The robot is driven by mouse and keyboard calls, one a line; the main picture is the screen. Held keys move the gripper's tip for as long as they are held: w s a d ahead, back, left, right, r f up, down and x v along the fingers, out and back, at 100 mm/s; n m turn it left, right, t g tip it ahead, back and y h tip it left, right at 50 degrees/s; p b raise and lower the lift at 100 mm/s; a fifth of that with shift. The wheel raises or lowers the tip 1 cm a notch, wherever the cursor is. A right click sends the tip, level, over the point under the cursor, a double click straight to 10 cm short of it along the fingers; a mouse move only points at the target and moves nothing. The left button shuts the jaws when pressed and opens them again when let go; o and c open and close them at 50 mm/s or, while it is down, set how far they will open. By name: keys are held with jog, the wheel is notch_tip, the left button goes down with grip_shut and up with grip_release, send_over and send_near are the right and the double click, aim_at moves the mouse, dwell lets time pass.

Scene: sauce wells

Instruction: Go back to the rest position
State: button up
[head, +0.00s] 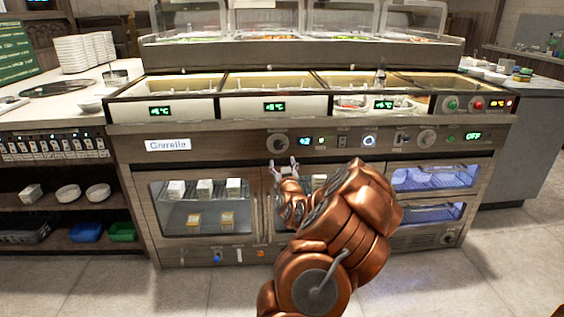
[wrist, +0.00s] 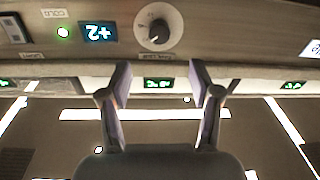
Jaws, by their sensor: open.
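My gripper (head: 284,165) is in front of the sauce-well counter (head: 150,145), at about the height of its control panel. Its two fingers point up toward the panel in the head view and are spread with nothing between them. In the wrist view my gripper (wrist: 160,80) also shows open and empty, below a round dial (wrist: 158,28) and a lit display (wrist: 98,33). My copper-coloured arm hides part of the lower glass doors. Whether the fingers touch the panel cannot be told.
The wells (head: 265,85) run along the counter top, with green displays on their front. A stack of white plates (head: 85,52) stands on the left counter. Shelves with bowls (head: 68,193) and bins are at lower left. Tiled floor (head: 480,270) is clear at right.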

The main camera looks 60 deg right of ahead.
jog(key=shift+s+a, duration=0.2)
jog(key=shift+s, duration=0.05)
dwell(0.5)
